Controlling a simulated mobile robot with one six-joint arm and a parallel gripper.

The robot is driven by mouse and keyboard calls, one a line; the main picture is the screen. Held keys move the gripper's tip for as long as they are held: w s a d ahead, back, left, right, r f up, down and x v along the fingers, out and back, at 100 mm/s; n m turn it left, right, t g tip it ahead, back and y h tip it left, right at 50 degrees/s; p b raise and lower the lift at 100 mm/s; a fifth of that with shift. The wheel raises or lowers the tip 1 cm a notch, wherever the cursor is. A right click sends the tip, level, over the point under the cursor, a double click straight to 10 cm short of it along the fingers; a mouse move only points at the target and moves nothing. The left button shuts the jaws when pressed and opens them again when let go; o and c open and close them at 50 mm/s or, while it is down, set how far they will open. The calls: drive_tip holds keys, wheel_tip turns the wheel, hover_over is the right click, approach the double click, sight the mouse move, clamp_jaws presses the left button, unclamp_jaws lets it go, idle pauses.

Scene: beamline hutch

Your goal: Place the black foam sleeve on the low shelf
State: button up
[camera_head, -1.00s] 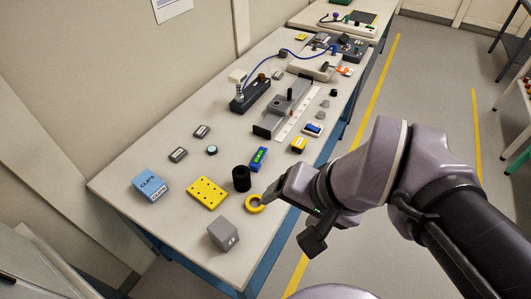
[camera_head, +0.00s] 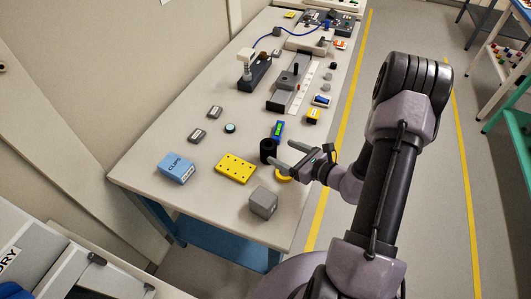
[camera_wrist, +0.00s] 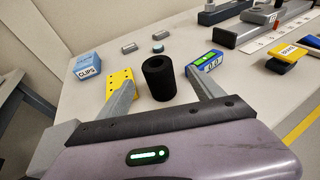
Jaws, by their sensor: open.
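The black foam sleeve (camera_head: 267,150) stands upright on the near part of the workbench. In the wrist view the sleeve (camera_wrist: 158,78) shows its open top and sits ahead of and between the two fingers. My gripper (camera_head: 282,156) is open and low over the bench, its fingers pointing at the sleeve; in the wrist view (camera_wrist: 165,100) nothing is held. I cannot tell whether a finger touches the sleeve. I cannot make out which surface is the low shelf; a blue lower part (camera_head: 215,243) shows under the bench.
Near the sleeve are a yellow perforated plate (camera_head: 236,168), a grey block (camera_head: 263,202), a blue CLIPS box (camera_head: 176,168), a green-and-blue level (camera_head: 278,131) and a yellow ring (camera_head: 283,178) partly hidden by my gripper. A green-framed rack (camera_head: 515,115) stands at right across open floor.

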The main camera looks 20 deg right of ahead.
sight(262, 143)
drive_tip(key=b+x, duration=0.1)
drive_tip(key=x, duration=0.2)
drive_tip(key=b+x, duration=0.1)
drive_tip(key=x, duration=0.3)
drive_tip(key=b+x, duration=0.1)
drive_tip(key=x, duration=0.2)
drive_tip(key=shift+a+f, duration=0.3)
drive_tip(key=shift+f, duration=0.1)
drive_tip(key=c, duration=1.5)
drive_tip(key=shift+r, duration=0.55)
drive_tip(key=shift+c, duration=0.2)
wheel_tip(262, 143, up, 3)
drive_tip(key=shift+f+p, duration=0.15)
drive_tip(key=shift+p, duration=0.85)
drive_tip(key=s+d+r+p, duration=0.1)
drive_tip(key=s+d+p, duration=0.15)
drive_tip(key=s, duration=1.35)
drive_tip(key=w+a+r+n+g+y, duration=0.5)
drive_tip(key=a+r, duration=0.3)
drive_tip(key=a, duration=0.5)
drive_tip(key=shift+w+n+y, duration=0.7)
drive_tip(key=shift+y, duration=0.1)
